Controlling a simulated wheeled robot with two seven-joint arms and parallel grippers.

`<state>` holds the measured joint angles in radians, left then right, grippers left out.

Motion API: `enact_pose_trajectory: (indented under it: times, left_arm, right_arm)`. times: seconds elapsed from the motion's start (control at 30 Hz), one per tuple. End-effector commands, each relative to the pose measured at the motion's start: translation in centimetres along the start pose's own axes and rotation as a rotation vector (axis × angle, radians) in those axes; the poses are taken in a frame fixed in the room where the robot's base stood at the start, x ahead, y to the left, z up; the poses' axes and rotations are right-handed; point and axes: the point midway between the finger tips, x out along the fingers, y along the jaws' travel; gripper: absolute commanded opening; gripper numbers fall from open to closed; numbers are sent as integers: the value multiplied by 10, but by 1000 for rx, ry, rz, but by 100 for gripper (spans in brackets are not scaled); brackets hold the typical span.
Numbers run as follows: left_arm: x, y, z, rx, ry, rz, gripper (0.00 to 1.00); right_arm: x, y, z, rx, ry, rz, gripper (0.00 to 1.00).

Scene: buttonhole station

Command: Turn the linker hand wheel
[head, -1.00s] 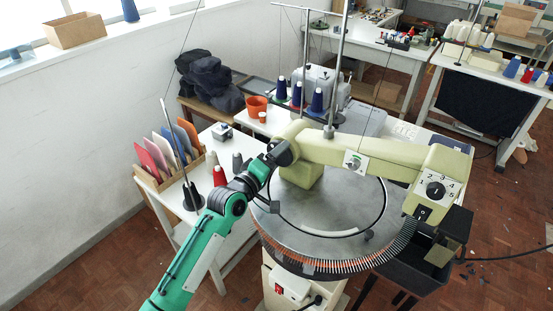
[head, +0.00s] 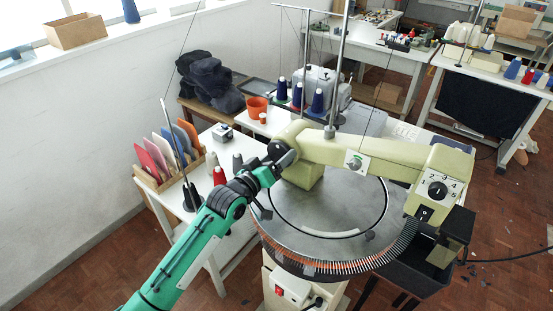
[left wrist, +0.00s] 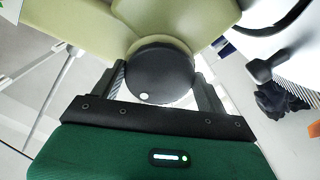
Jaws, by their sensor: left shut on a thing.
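The linker (head: 380,155) is a cream machine arm over a round grey table. Its black hand wheel (head: 284,150) sits at the arm's left end. My left gripper (head: 279,157) is at this wheel. In the left wrist view the hand wheel (left wrist: 160,72) is a round black knob with a white dot near its lower edge. The fingers of my left gripper (left wrist: 159,68) lie on either side of it, shut on it. The cream housing is right behind the wheel. My right gripper is not in view.
The ring of points (head: 345,265) circles the linker's table. A numbered dial (head: 437,188) is on the linker's right end. Red and grey cones (head: 219,176) and a rack of coloured cards (head: 160,155) stand on the white side table close to my left arm.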

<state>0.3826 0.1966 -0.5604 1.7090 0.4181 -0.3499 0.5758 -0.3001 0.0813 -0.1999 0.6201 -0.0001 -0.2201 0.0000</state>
Motion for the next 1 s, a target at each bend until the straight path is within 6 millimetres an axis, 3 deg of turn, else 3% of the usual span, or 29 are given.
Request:
enact_pose_trajectory:
  times: [0.43, 0.47, 0.53, 0.87, 1.0]
  left_arm:
    - [0, -1, 2, 7, -4, -3, 52]
    - [0, -1, 2, 7, -4, -3, 81]
    - [0, -1, 2, 7, -4, -3, 95]
    - [-1, -1, 1, 7, -1, -1, 97]
    - [-12, -2, 3, 6, -1, -1, 97]
  right_arm:
    - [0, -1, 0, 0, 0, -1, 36]
    - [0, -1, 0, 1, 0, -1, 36]
    - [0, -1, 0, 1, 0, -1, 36]
    - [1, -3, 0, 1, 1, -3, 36]
    - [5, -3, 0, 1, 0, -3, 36]
